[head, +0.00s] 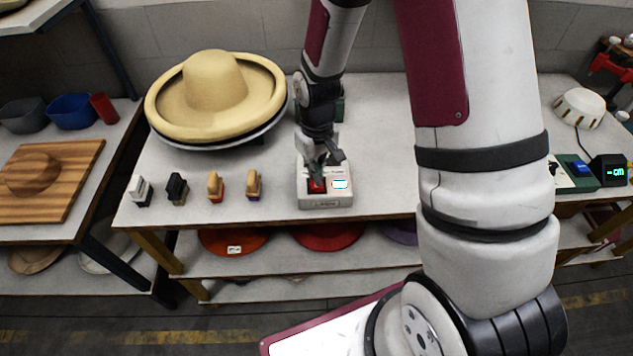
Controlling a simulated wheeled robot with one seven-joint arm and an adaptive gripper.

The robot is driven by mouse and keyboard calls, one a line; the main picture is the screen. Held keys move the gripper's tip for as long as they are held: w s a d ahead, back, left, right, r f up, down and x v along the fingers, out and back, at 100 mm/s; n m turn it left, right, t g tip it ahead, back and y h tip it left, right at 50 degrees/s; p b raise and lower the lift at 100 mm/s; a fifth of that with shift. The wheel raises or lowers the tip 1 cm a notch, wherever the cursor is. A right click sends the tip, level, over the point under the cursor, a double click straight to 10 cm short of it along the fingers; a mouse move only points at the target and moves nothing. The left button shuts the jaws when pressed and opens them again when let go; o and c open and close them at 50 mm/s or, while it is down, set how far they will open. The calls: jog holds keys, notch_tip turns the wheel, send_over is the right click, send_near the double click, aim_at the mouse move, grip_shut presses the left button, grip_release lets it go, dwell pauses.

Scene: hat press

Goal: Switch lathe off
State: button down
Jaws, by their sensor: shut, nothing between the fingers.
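A small light-grey control box (326,202) sits on the table near its front edge. It has a red switch (317,186) at the left of its top and a small lit white and blue display (340,184) at the right. My gripper (318,178) is shut and empty, pointing down at the red switch. The fingertips overlap the switch in this view; whether they touch it I cannot tell. My gripper hides the back part of the box. Which way the switch is set is too small to tell. No label naming a lathe is readable.
A large straw hat (213,85) lies behind and left of the box. Several small brushes (215,187) stand along the front edge to the left. A dark green object (340,108) is partly hidden behind my arm. The lower shelf holds coloured discs (328,236).

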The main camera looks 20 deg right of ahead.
jog(key=shift+f+b, duration=0.45)
jog(key=shift+f, duration=1)
dwell(1.1)
jog(key=shift+r+p, duration=1.4)
jog(key=shift+r, duration=2.1)
jog(key=shift+r, duration=0.3)
notch_tip(320, 180, up, 10)
jog(key=t, duration=0.2)
send_over(320, 189)
jog(key=s+r+m+t+b, duration=0.2)
jog(key=s+r, duration=0.7)
jog(key=r, duration=0.4)
jog(key=s+r+t, duration=0.1)
jog(key=s+r, duration=0.3)
jog(key=s, duration=0.3)
jog(key=shift+s+a+t, duration=0.15)
jog(key=shift+s+t, duration=0.15)
jog(key=shift+s, duration=0.1)
